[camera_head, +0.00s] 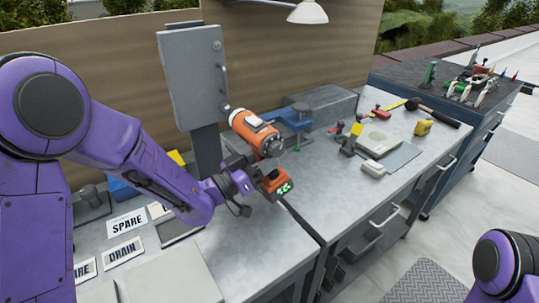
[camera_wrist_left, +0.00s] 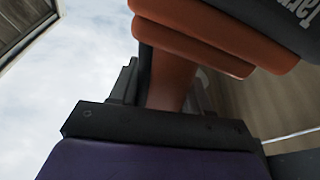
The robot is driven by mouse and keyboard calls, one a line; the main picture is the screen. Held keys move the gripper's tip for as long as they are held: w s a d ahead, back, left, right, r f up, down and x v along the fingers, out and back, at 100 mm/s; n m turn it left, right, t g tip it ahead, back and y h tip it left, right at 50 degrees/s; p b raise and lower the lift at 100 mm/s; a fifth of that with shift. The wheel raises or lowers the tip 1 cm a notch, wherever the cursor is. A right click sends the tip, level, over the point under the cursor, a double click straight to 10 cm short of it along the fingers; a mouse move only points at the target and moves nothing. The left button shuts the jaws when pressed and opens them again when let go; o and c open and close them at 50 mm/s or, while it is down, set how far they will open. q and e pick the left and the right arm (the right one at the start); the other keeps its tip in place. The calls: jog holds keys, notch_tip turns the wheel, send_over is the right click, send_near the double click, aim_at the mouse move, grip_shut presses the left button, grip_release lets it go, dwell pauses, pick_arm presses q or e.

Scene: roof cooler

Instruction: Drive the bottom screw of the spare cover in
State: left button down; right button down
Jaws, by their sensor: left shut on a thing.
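The spare cover (camera_head: 192,78) is a grey upright plate on a dark post, at the back left of the bench. A small round screw head (camera_head: 217,45) shows near its upper right edge. My left gripper (camera_head: 244,172) is shut on the handle of an orange power driver (camera_head: 252,128), right of the cover. The driver's nose end is close to the cover's lower right edge; I cannot tell whether it touches. The bottom screw cannot be made out there. In the left wrist view the driver's handle (camera_wrist_left: 172,78) rises from between the jaws. My right gripper is out of view.
Labels reading SPARE (camera_head: 127,223) and DRAIN (camera_head: 122,251) lie at the left. Small tools and a pad (camera_head: 378,140) lie to the right. The bench's front middle is clear.

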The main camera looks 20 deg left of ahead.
pick_arm(q)
jog(key=shift+w+a+r, duration=0.1)
jog(key=shift+r, duration=0.05)
dwell(0.5)
jog(key=s+d+b, duration=0.1)
jog(key=s+d, duration=0.3)
jog(key=d, duration=0.1)
jog(key=shift+s+d, duration=0.15)
jog(key=shift+d, duration=0.1)
dwell(0.9)
dwell(0.9)
